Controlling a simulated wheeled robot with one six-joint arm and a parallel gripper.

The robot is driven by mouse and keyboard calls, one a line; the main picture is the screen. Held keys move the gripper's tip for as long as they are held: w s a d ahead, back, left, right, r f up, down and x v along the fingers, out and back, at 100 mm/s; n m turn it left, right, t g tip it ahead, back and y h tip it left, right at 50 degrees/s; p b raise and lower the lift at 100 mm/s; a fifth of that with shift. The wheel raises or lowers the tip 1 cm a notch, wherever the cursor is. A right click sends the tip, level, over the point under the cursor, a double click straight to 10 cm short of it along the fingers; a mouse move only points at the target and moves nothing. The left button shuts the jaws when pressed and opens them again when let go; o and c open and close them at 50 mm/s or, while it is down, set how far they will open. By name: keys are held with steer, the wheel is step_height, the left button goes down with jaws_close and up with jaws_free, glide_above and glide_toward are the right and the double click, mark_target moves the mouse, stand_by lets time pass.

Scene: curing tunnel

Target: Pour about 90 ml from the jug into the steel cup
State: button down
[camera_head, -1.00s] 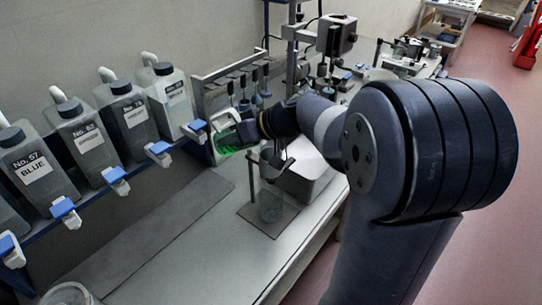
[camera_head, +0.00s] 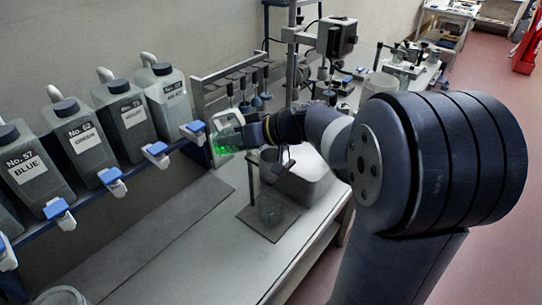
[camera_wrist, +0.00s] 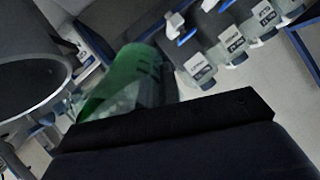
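A clear jug (camera_head: 227,140) with green liquid is held by my gripper (camera_head: 248,134), which appears shut on it. In the wrist view the jug (camera_wrist: 128,80) stands just beyond the dark gripper edge (camera_wrist: 165,118); the fingertips are not clear. The grey steel cup (camera_head: 269,158) appears to be on a small stand, just right of and below the jug. In the wrist view a large round grey vessel (camera_wrist: 62,62), probably this cup, shows its dark opening at left, apart from the jug. I see no stream of liquid.
Labelled bottles (camera_head: 88,140) with blue taps line the left. A rack of hanging tools (camera_head: 240,90) stands behind.

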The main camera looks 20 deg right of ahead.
steer(key=shift+s+d+r, duration=0.15)
steer(key=shift+s+d, duration=0.2)
steer(key=shift+d, duration=0.15)
stand_by(0.6)
steer(key=shift+d+r+t+y+b, duration=0.1)
steer(key=shift+r+t+y+b, duration=0.15)
steer(key=shift+t+y+b, duration=0.2)
stand_by(0.4)
steer(key=shift+s+d+r+t+y+b, duration=0.35)
steer(key=shift+s+d+t+y+b, duration=0.25)
steer(key=shift+b, duration=2.3)
steer(key=shift+w+d+r+y, duration=0.1)
steer(key=shift+w+r+y, duration=0.05)
steer(key=shift+y, duration=0.1)
